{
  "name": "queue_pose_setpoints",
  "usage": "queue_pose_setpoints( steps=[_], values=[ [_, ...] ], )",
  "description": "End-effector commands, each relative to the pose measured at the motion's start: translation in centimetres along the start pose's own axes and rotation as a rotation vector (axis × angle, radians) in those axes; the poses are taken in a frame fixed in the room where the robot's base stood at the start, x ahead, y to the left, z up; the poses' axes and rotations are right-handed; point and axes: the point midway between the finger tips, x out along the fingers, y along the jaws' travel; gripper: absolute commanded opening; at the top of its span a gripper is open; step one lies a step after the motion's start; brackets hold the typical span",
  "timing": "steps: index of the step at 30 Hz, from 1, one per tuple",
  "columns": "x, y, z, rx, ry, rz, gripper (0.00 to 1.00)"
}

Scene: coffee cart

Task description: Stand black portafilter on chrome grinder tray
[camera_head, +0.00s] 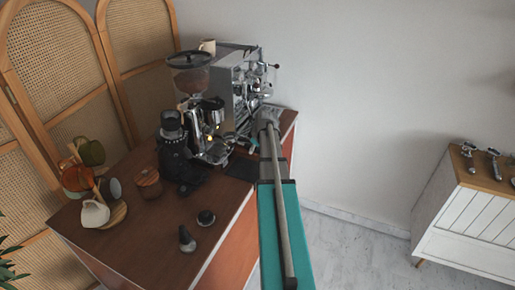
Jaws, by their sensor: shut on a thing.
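The chrome grinder (207,112) stands on the brown counter with a clear bean hopper on top. Its chrome tray (215,154) sticks out low at its front. My arm reaches over the counter's right side. My gripper (253,144), at the arm's far end, is small and partly hidden by the arm, just right of the grinder and its tray. It is shut on a dark thing, which looks like the black portafilter (231,138), near the grinder's front. Its outline is hard to make out, and I cannot tell whether it touches the tray.
A chrome espresso machine (240,88) stands behind. A black grinder (175,152) stands left of the tray. A dark mat (242,168) lies in front. A mug tree (108,190), wooden canister (148,182) and tampers (187,240) are left and front. A white sideboard (470,215) is right.

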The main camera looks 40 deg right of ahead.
Motion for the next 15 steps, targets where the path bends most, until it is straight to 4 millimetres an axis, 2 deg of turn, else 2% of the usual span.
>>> queue_pose_setpoints(
  steps=[15],
  values=[
    [1.2,-0.1,-3.0,-0.001,0.002,0.001,0.00]
  ],
)
